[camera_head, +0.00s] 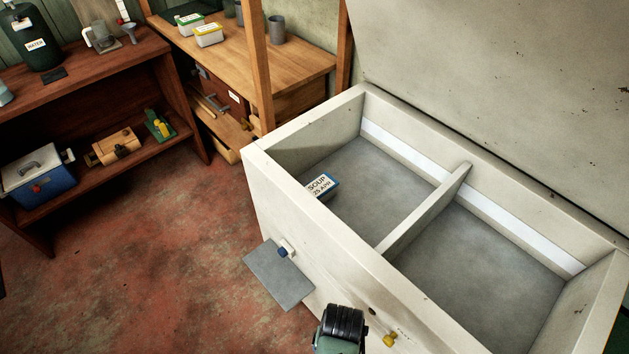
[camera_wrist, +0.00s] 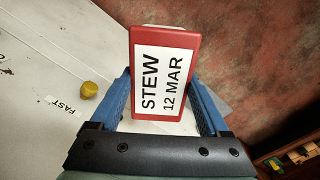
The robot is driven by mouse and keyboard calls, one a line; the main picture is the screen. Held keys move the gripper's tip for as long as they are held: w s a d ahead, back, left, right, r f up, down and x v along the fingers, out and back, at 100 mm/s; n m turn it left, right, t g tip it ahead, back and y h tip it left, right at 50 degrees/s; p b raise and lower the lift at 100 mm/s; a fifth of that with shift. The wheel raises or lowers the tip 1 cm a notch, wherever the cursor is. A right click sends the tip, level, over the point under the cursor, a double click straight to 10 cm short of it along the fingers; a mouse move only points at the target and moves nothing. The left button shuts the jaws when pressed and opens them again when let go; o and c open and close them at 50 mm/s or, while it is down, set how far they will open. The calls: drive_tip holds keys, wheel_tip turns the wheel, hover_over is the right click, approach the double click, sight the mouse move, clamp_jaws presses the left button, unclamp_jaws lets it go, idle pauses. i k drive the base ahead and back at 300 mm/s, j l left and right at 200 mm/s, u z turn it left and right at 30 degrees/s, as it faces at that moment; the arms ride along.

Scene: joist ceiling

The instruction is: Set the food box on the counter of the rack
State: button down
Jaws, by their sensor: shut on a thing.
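In the wrist view, a red food box (camera_wrist: 190,40) with a white label reading "STEW 12 MAR" is between the blue fingers of my gripper (camera_wrist: 162,100), which is shut on it. The box is held beside the white freezer's outer wall. In the head view only a dark part of my arm shows at the bottom centre, and the held box is hidden. A wooden rack with upright posts stands at the top centre. Its counter (camera_head: 300,63) holds two white tubs, one green-rimmed (camera_head: 189,24) and one yellow-rimmed (camera_head: 208,35), and grey cups (camera_head: 277,29).
The white chest freezer (camera_head: 275,185) stands open on the right, with a divider (camera_head: 425,210) and a blue-edged "SOUP" box (camera_head: 320,186) inside. A dark wooden bench (camera_head: 90,68) stands left. Red floor (camera_head: 150,260) between is clear.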

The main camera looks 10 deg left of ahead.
sight(235, 54)
drive_tip(key=i+j, duration=0.15)
drive_tip(key=j, duration=0.2)
drive_tip(key=i+j+z, duration=0.1)
drive_tip(key=j, duration=0.25)
drive_tip(key=i+j, duration=0.2)
drive_tip(key=j, duration=0.15)
drive_tip(key=i+j+z, duration=0.1)
drive_tip(key=j, duration=0.25)
drive_tip(key=i+j+z, duration=0.1)
drive_tip(key=j, duration=0.35)
drive_tip(key=i+j+z, duration=0.15)
drive_tip(key=j, duration=0.3)
drive_tip(key=i+j+z, duration=0.1)
drive_tip(key=j, duration=0.35)
drive_tip(key=j+z, duration=0.1)
drive_tip(key=j, duration=0.4)
drive_tip(key=i+j+z, duration=0.15)
drive_tip(key=j, duration=0.45)
drive_tip(key=i+j+z, duration=0.15)
drive_tip(key=j, duration=0.5)
drive_tip(key=i+j+z, duration=0.15)
drive_tip(key=j, duration=0.5)
drive_tip(key=k, duration=0.05)
